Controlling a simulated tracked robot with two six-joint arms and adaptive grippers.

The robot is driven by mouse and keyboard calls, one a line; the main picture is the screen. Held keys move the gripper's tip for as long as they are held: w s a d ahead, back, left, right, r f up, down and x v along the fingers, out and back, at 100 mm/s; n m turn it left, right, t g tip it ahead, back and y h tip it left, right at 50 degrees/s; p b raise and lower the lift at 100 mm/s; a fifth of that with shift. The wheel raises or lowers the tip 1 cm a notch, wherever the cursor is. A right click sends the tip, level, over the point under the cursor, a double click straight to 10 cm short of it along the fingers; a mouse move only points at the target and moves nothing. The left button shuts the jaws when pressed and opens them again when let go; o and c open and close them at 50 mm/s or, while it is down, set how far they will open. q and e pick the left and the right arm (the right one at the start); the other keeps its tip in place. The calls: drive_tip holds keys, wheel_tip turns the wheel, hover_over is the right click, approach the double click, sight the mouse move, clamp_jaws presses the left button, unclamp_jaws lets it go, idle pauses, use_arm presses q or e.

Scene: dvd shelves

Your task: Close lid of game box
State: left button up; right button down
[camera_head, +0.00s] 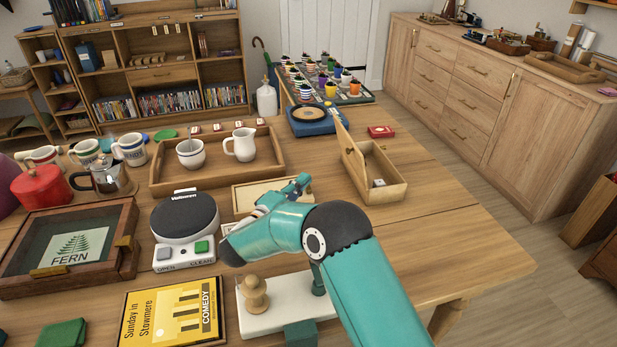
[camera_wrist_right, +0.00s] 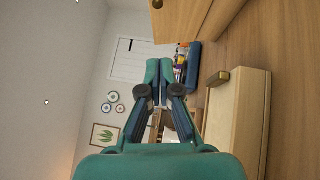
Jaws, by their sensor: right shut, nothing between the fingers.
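The game box (camera_head: 386,188) is a light wooden box right of the table's middle, with a small pale item inside. Its lid (camera_head: 353,158) stands raised along the box's left side. My right gripper (camera_head: 302,181) is left of the box and lid, apart from them in the head view. Its fingers are shut and empty; they also show shut in the right wrist view (camera_wrist_right: 159,72). A wooden panel (camera_wrist_right: 190,18) at the top of that view may be part of the game box; I cannot tell. My left gripper is out of view.
A pale box (camera_head: 244,196) lies below my right gripper; a pale box with a brass catch (camera_wrist_right: 237,130) shows in the wrist view. A wooden tray (camera_head: 168,178) with a mug and jug stands behind. A red box (camera_head: 381,131) lies beyond the lid. Free tabletop lies right of the game box.

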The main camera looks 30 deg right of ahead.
drive_tip(key=s+d+x, duration=0.1)
drive_tip(key=s+x, duration=0.1)
drive_tip(key=x, duration=0.9)
drive_tip(key=shift+s+d+r, duration=0.2)
drive_tip(key=shift+d+r, duration=0.05)
